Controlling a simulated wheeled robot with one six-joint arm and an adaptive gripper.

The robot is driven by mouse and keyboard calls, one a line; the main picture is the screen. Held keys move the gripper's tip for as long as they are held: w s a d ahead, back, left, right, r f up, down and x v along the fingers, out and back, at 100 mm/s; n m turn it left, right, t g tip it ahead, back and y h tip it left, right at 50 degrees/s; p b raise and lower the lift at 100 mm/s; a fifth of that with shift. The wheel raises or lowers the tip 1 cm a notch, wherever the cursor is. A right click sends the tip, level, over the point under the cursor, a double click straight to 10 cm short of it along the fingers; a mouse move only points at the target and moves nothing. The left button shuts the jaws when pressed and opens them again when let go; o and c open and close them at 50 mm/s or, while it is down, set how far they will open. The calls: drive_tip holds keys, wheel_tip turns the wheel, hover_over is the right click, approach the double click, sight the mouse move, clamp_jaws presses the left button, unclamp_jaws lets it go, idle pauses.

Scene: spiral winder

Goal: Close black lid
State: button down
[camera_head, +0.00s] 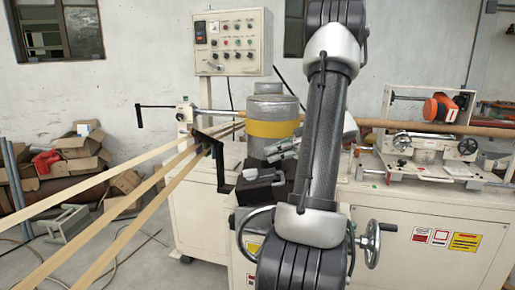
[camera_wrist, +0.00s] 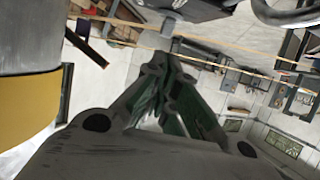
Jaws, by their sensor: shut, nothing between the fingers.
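A black box-like part (camera_head: 258,188) sits on the machine below the grey cylinder with the yellow band. I take it for the part with the black lid; I cannot tell the lid's angle, as my arm and gripper hide its right side. My gripper (camera_head: 274,155) is just above and behind that part, left of my arm link. In the wrist view my gripper (camera_wrist: 172,62) has its fingers together and empty. A dark part (camera_wrist: 195,8) shows at that view's top edge, apart from the fingertips; it may be the same black part.
The grey cylinder (camera_head: 272,100) with a yellow band (camera_head: 272,129) stands close behind my gripper. A black crank (camera_head: 224,168) is to the left, with long strips (camera_head: 110,185) running to it. A handwheel (camera_head: 371,243) is at lower right. A control box (camera_head: 232,42) hangs behind.

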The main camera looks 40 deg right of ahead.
drive_tip(key=s+d+f, duration=0.1)
drive_tip(key=f, duration=0.1)
drive_tip(key=s+d+f, duration=0.2)
drive_tip(key=f, duration=0.1)
drive_tip(key=s+d+f, duration=0.1)
drive_tip(key=d+f, duration=0.1)
drive_tip(key=f, duration=0.1)
drive_tip(key=shift+s+d+f, duration=0.1)
drive_tip(key=shift+s+f, duration=0.15)
drive_tip(key=shift+s, duration=0.05)
drive_tip(key=shift+s+d+f, duration=0.15)
drive_tip(key=shift+f, duration=0.35)
drive_tip(key=shift+s+d+f, duration=0.1)
drive_tip(key=shift+d+f, duration=0.05)
drive_tip(key=shift+f, duration=0.3)
